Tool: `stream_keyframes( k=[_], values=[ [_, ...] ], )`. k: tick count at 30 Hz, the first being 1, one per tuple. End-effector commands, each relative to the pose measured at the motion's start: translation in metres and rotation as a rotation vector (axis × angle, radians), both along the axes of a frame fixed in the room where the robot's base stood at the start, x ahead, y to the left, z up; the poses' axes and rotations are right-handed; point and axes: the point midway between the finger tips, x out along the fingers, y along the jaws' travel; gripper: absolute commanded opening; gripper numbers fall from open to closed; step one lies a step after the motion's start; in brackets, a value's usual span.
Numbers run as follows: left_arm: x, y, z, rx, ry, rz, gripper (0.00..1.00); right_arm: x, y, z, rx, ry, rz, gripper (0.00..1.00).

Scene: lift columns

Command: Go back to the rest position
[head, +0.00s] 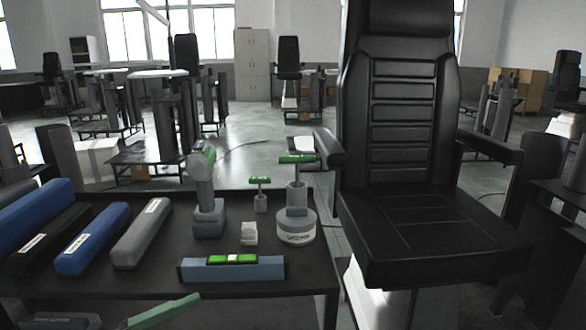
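Neither of my grippers shows in the head view, and I cannot make out any part of my arms there. A dark table (120,285) stands in front of me on the left. On it are a grey-green power drill (207,195), blue and grey long cases (92,238), a blue level with a green top (232,268), a small white block (249,234) and a round grey-white tin (296,229). Two green-handled tools (296,159) stand upright near the tin. No gripper touches any of these things.
A black padded chair (405,215) with armrests stands close to the table's right side. A green-handled item (165,311) shows low at the bottom left, partly cut off. Behind are several workstations with chairs, a tall cabinet (252,65) and open grey floor (250,150).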

Motion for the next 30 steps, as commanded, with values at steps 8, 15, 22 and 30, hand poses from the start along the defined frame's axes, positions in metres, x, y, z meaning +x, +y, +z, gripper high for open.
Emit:
stream_keyframes(
  k=[8,15,22,30],
  values=[
    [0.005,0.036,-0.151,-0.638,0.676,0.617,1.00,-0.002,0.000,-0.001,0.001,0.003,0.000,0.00],
    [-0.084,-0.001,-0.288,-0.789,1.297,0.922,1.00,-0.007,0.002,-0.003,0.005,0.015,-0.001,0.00],
    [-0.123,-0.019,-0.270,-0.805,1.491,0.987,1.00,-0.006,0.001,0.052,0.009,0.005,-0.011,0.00],
    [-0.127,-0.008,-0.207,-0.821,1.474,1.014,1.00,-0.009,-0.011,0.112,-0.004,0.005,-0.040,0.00]
  ],
)
